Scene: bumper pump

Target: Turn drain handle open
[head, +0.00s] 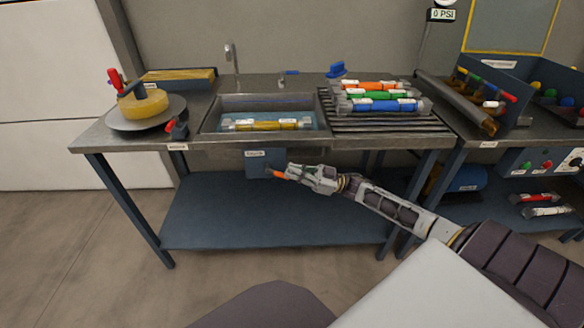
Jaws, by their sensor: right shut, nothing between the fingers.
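A blue-grey drain box (258,163) with a small white label hangs under the front edge of the bench, below the sink (262,105). An orange-red handle (279,174) shows at the box's lower right. My right gripper (290,171) is shut with nothing between its fingers. Its tips are at the handle's right end and hide part of it; I cannot tell whether they touch. The sink holds water and a yellow cylinder (265,125). My left gripper is not in view.
A drying rack (370,124) carries orange, green and blue cylinders. A round yellow item on a plate (147,113) stands at the bench's left. The lower shelf (270,225) is bare. A second bench with bins (490,90) stands at the right.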

